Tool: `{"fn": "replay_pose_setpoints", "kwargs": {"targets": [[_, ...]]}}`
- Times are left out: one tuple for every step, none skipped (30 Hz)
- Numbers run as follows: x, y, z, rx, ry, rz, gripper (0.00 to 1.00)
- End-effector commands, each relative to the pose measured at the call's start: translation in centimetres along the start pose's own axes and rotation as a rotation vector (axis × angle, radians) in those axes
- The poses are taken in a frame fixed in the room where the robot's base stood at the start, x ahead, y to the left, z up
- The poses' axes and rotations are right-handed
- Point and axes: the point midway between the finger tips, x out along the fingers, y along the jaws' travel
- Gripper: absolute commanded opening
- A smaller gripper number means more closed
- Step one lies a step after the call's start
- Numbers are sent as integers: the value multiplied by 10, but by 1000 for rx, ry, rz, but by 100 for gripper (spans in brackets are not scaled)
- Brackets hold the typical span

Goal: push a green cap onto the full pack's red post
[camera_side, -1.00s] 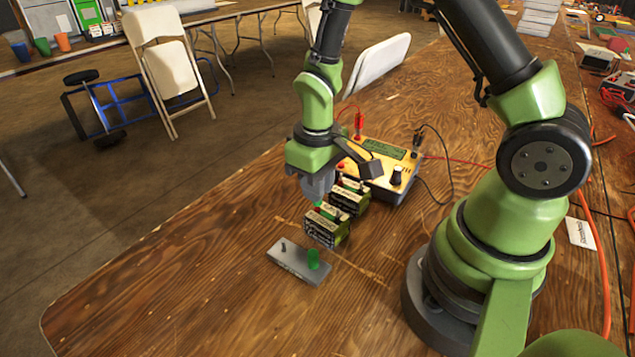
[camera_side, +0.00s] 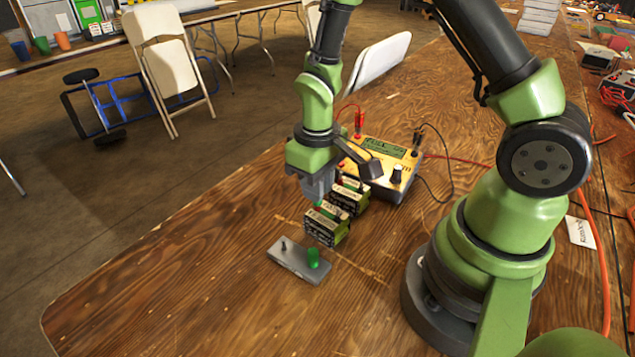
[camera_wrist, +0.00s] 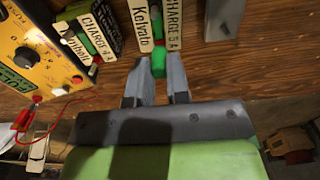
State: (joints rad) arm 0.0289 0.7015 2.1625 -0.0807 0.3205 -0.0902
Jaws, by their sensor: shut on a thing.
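My gripper (camera_side: 318,190) is shut on a green cap, just above the end of the front battery pack (camera_side: 326,228). In the wrist view my gripper (camera_wrist: 159,78) has the green cap (camera_wrist: 158,62) between its fingertips, at the near end of that pack (camera_wrist: 150,22). The charger display (camera_side: 385,147) shows lettering, apparently "FULL".
A grey holder (camera_side: 290,262) lies in front of the packs, with another green cap (camera_side: 313,259) on it and a bare peg (camera_side: 283,245). Red and black leads run from the charger. The wooden table (camera_side: 190,270) is clear at the front left.

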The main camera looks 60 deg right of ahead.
Motion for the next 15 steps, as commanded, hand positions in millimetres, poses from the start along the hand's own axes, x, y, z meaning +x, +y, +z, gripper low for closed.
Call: {"fn": "replay_pose_setpoints", "kwargs": {"targets": [[0,0,0,0,0,0,3],[1,0,0,0,0,0,3],[1,0,0,0,0,0,3],[1,0,0,0,0,0,3],[1,0,0,0,0,0,3],[1,0,0,0,0,0,3],[1,0,0,0,0,0,3],[1,0,0,0,0,0,3],[1,0,0,0,0,0,3],[1,0,0,0,0,0,3],[1,0,0,0,0,0,3],[1,0,0,0,0,0,19],[1,0,0,0,0,0,26],[1,0,0,0,0,0,33],[1,0,0,0,0,0,42]]}}
